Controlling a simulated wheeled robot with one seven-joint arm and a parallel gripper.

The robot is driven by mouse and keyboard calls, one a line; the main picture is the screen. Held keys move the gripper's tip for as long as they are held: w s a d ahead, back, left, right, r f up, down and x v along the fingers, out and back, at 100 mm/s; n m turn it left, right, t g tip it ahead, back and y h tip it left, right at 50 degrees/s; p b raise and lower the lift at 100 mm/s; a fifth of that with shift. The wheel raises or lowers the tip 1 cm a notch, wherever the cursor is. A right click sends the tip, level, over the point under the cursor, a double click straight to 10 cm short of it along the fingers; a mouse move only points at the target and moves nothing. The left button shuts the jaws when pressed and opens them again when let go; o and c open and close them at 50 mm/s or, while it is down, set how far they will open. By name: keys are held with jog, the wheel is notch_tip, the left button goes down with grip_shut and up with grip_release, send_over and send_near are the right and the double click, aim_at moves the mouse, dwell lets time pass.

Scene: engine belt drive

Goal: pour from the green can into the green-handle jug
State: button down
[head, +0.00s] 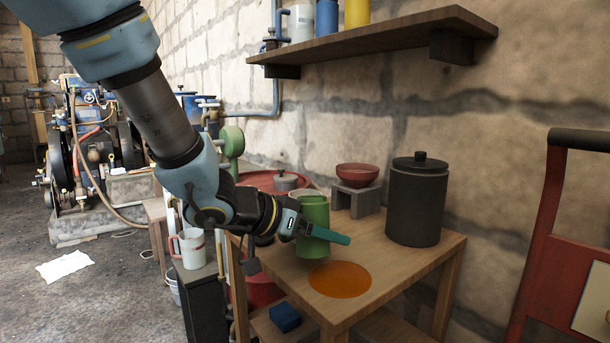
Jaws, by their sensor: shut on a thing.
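The green can (314,213) stands upright at the left part of the wooden table, with its open top showing. My gripper (320,232) reaches in from the left and is shut on the can at its lower half. One teal finger crosses the can's near side; the other finger is hidden. I cannot tell whether the can's base touches the table. I cannot make out a green-handle jug. A white jug (191,248) with a pinkish-red handle stands on a dark stand left of the table.
The wooden table (400,268) also carries an orange disc (340,279), a dark lidded canister (417,203) and a red bowl (357,175) on a grey block. A wall shelf (385,40) hangs above. A red-framed cart (545,235) stands at right.

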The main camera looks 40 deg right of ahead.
aim_at(323, 209)
jog(key=shift+r+p, duration=0.4)
jog(key=shift+r, duration=0.25)
jog(key=shift+f, duration=0.2)
jog(key=shift+w+d, duration=0.1)
jog(key=shift+w+d+r+n+g+y+p, duration=0.15)
jog(key=shift+r+n+g+y+p, duration=0.45)
jog(key=shift+p, duration=1.4)
jog(key=shift+w+r+n+g+y+p, duration=0.15)
jog(key=shift+r+p, duration=0.7)
jog(key=shift+p, duration=1.1)
jog(key=shift+n+g+y, duration=0.35)
jog(key=shift+n+g, duration=0.1)
jog(key=shift+n, duration=0.1)
jog(key=r+p, duration=0.1)
jog(key=p, duration=0.1)
jog(key=r+p, duration=0.2)
jog(key=p, duration=0.1)
jog(key=r+p, duration=0.2)
jog(key=shift+w+d+r+p, duration=0.15)
jog(key=shift+w+d+p, duration=0.05)
jog(key=shift+w+p, duration=0.15)
jog(key=shift+f, duration=0.6)
jog(key=shift+s+f+g+b, duration=0.1)
jog(key=shift+f+g+b, duration=0.3)
jog(key=shift+f, duration=0.35)
jog(key=shift+f+n+y, duration=0.3)
jog(key=shift+f+n, duration=0.1)
jog(key=shift+f, duration=0.2)
